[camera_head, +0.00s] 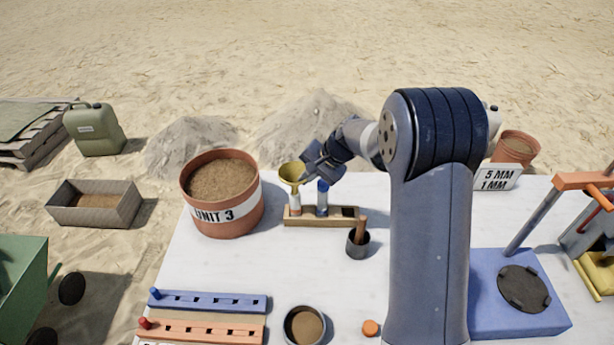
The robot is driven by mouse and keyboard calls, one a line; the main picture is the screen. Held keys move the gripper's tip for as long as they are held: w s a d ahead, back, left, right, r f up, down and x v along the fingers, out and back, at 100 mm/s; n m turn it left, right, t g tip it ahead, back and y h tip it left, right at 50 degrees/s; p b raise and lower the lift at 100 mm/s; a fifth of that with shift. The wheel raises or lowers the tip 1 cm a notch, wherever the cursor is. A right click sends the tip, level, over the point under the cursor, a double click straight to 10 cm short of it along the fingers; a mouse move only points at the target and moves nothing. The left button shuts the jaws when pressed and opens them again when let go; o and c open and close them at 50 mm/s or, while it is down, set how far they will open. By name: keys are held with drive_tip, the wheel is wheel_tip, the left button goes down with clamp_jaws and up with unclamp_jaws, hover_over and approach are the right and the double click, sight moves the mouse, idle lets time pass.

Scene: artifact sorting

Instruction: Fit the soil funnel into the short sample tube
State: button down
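The yellow soil funnel (292,173) is upright, wide mouth up, above the left end of the wooden rack (320,220). Its lower part lines up with a pale tube (295,203) at that end; whether the spout is inside the tube or just over it I cannot tell. A taller blue-topped tube (322,198) stands in the rack's middle, and the right slot looks dark and empty. My gripper (306,178) reaches in from the upper right, with its tip close against the funnel's right side. Its fingers are too small and dark to show whether they grip the funnel.
A large soil bucket marked UNIT 3 (222,193) stands left of the rack. A dark cup with a brown handle (358,243) is just right of it. Slotted strips (208,302) and a soil bowl (304,325) lie in front. The white table (260,265) is clear between.

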drive_tip(key=shift+f+b, duration=2)
drive_tip(key=shift+f, duration=0.3)
drive_tip(key=shift+r, duration=0.2)
drive_tip(key=shift+r+p, duration=1.55)
drive_tip(key=shift+r, duration=0.5)
drive_tip(key=shift+b, duration=0.35)
drive_tip(key=shift+f, duration=0.25)
drive_tip(key=shift+f+b, duration=0.3)
drive_tip(key=shift+b, duration=0.15)
drive_tip(key=shift+f+b, duration=0.45)
drive_tip(key=shift+f, duration=0.1)
